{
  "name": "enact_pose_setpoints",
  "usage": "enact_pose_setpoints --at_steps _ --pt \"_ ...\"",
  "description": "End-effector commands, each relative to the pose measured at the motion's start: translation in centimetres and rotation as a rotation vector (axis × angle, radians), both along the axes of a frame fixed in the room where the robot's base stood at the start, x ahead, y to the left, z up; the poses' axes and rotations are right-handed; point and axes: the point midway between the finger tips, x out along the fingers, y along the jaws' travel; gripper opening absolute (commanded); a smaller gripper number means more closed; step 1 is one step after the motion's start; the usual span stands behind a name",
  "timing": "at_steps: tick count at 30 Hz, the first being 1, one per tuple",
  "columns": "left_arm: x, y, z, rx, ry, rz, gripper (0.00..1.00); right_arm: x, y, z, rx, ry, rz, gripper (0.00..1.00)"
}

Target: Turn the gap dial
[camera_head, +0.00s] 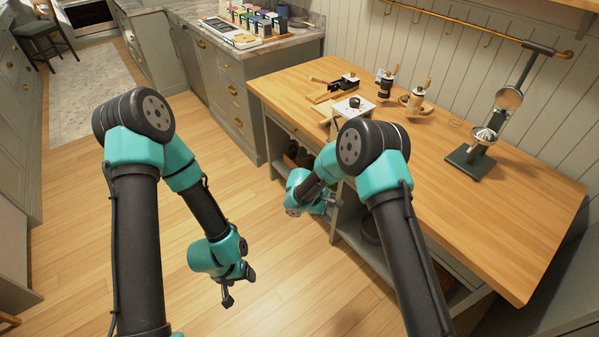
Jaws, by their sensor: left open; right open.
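A white box with a round black knob (354,102), which looks like the gap dial, stands on the wooden worktop (470,225) near its front edge. My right arm's elbow hides part of it, and any markings are too small to read. My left gripper (238,287) is open and empty above the floor, well left of the worktop and apart from the dial. My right gripper (332,205) is low in front of the worktop's open shelves, below the dial. It is open and touches nothing that I can see.
A black-handled tool (344,83), hand grinders (386,84) and a lever press (483,137) stand on the worktop. The front right of the worktop is clear. A rail (480,25) runs along the wall. Small boxes (258,20) stand on the left counter.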

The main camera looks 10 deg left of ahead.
Motion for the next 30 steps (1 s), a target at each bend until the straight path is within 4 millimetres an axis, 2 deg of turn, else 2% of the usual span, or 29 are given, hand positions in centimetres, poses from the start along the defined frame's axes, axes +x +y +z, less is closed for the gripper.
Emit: enact_pose_setpoints --at_steps 1,6,11,15,21,24,30 --pt "0.0 0.0 0.0 0.0 0.0 0.0 0.69 -2.0 -2.0 -1.3 0.075 0.056 -0.069 0.51" --pt "0.0 0.0 0.0 0.0 0.0 0.0 0.69 -9.1 -6.1 -4.3 0.348 0.184 -0.338 0.51" --pt "0.0 0.0 0.0 0.0 0.0 0.0 0.69 -15.1 -9.0 -5.0 0.576 0.208 -0.629 0.51" --pt "0.0 0.0 0.0 0.0 0.0 0.0 0.69 -19.3 -11.5 -4.6 0.731 0.15 -0.899 0.51" --pt "0.0 0.0 0.0 0.0 0.0 0.0 0.69 -24.2 -15.7 -3.2 0.848 -0.032 -1.254 0.51" --pt "0.0 0.0 0.0 0.0 0.0 0.0 0.69 -25.8 -17.5 -2.6 0.859 -0.12 -1.368 0.51" --pt "0.0 0.0 0.0 0.0 0.0 0.0 0.69 -27.1 -19.0 -2.1 0.858 -0.198 -1.449 0.51"
